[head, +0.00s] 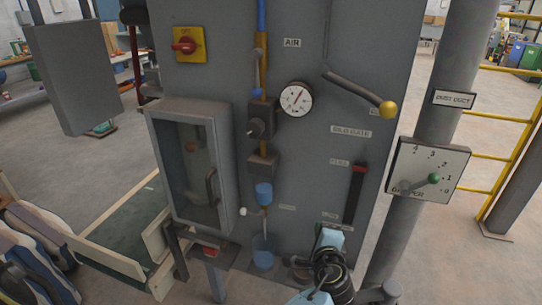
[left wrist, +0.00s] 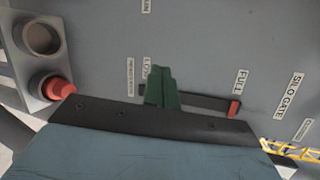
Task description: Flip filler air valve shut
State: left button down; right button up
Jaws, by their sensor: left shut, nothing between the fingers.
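The air valve (head: 258,68) is on the vertical pipe left of the AIR label (head: 291,43) in the head view. My left gripper (head: 326,233) is low on the grey panel, well below and to the right of that valve, touching nothing that I can make out. In the left wrist view its green fingers (left wrist: 161,88) are together and empty, in front of the level slot. The valve is outside the wrist view. My right gripper is not in view.
A gauge (head: 296,98) and the yellow-knobbed silo gate lever (head: 387,108) stick out nearby. A red slider (head: 358,169) sits at the slot's upper end. A glass-fronted box (head: 190,165) stands left of the pipe, the damper plate (head: 427,170) at right.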

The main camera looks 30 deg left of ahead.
aim_at(257, 74)
pick_arm(q)
jog(key=s+a+r+n+y, duration=0.2)
jog(key=r+y, duration=0.2)
jog(key=r, duration=1)
jog(key=s+a+r+n+y, duration=0.2)
jog(key=r+y, duration=0.3)
jog(key=r, duration=0.8)
jog(key=shift+r+n+g+p, duration=0.3)
jog(key=shift+r+p, duration=0.05)
jog(key=shift+w+a, duration=0.1)
jog(key=shift+w, duration=0.05)
jog(key=p+x, duration=0.2)
jog(key=x, duration=0.7)
jog(key=shift+r, duration=0.1)
jog(key=a+p, duration=0.1)
jog(key=a, duration=0.1)
jog(key=a+r+p, duration=0.1)
jog(key=a, duration=0.1)
jog(key=shift+a, duration=0.2)
